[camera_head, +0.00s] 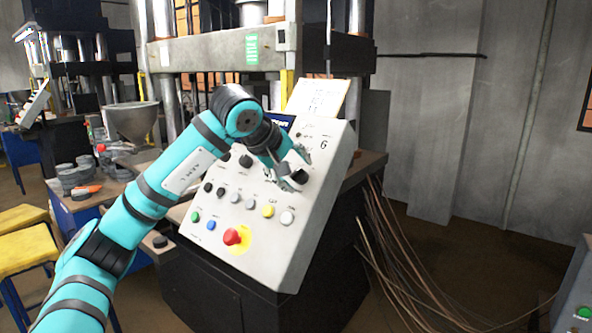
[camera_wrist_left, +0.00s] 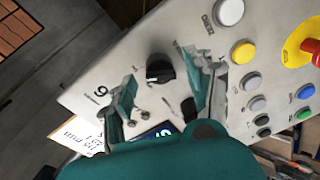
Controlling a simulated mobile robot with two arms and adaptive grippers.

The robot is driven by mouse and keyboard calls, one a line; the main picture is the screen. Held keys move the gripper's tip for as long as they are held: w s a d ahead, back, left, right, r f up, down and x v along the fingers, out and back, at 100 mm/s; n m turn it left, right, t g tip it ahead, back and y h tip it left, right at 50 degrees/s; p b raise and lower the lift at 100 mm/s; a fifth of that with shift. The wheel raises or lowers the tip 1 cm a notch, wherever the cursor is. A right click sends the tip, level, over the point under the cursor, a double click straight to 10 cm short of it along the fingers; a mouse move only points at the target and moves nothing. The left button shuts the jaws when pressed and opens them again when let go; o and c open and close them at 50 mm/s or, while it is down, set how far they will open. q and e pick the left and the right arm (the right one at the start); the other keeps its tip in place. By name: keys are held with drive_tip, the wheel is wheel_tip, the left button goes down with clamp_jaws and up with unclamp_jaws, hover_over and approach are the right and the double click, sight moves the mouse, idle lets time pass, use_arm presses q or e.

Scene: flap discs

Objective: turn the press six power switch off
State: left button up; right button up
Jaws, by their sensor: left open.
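The grey sloped control panel (camera_head: 268,245) of the press carries a figure 6 at its upper right. A black rotary switch (camera_head: 302,177) sits below that figure, partly hidden by my left gripper (camera_head: 297,169). In the left wrist view the black switch (camera_wrist_left: 158,70) shows clearly as a round knob with a raised grip. The open fingers of my left gripper (camera_wrist_left: 166,72) stand on either side of it and appear apart from it. The switch's exact setting is too small to read. My right gripper is out of view.
A red emergency button (camera_head: 232,236) on a yellow plate sits low on the panel, with several coloured buttons above it. A paper sheet (camera_head: 318,97) stands at the panel's top. Loose cables (camera_head: 385,255) hang at right. Discs (camera_head: 75,177) lie on the left bench.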

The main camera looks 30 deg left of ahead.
use_arm(q)
drive_tip(key=shift+w+f, duration=0.45)
clamp_jaws()
idle(0.3)
drive_tip(key=n+p, duration=0.1)
drive_tip(key=n, duration=0.4)
drive_tip(key=shift+n, duration=0.3)
drive_tip(key=n, duration=0.6)
drive_tip(key=shift+a+h, duration=0.1)
drive_tip(key=shift+h, duration=0.3)
